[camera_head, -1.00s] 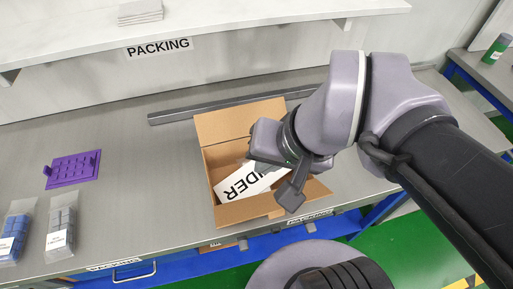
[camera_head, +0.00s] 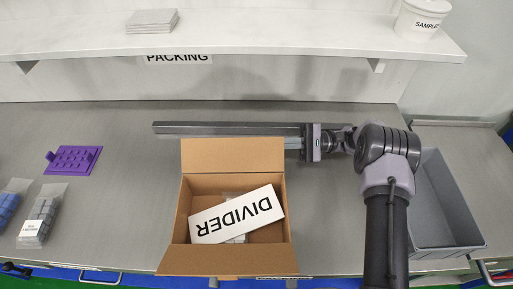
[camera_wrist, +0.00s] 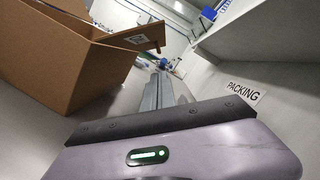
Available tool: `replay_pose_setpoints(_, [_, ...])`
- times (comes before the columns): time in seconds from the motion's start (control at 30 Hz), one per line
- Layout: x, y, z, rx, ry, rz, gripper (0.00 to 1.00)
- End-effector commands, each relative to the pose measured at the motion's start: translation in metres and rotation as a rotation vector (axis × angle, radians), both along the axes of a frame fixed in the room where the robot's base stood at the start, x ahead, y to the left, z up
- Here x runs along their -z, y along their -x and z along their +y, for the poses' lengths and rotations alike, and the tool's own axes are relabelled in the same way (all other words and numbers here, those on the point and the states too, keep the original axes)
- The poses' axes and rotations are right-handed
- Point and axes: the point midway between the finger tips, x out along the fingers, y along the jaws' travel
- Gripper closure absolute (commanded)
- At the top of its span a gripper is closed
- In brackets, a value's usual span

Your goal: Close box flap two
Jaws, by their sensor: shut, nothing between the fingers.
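An open brown cardboard box (camera_head: 182,210) stands on the grey bench. Its back flap (camera_head: 232,156) stands up, and its front flap (camera_head: 228,262) is folded outward toward the bench's front edge. Which one is flap two I cannot tell. A white card marked DIVIDER (camera_head: 237,214) lies tilted inside, over a partly hidden clear bag. In the wrist view the box (camera_wrist: 60,55) shows at the left, one flap jutting out.
A grey bin (camera_head: 445,205) is at the right beside my arm. A purple tray (camera_head: 73,160) and bagged blocks (camera_head: 43,215) are at the left. A shelf (camera_head: 250,42) overhangs the back.

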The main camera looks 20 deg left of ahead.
Motion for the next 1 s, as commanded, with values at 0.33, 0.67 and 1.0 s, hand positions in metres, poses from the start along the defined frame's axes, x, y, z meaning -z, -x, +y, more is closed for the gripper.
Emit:
replay_pose_setpoints(0.33, [-0.013,0.03,0.051,-0.003,0.001,0.0,1.0])
replay_pose_setpoints(0.67, [-0.02,0.048,0.083,0.0,0.002,0.0,1.0])
replay_pose_setpoints(1.0, [-0.02,0.048,0.084,-0.001,0.002,0.0,1.0])
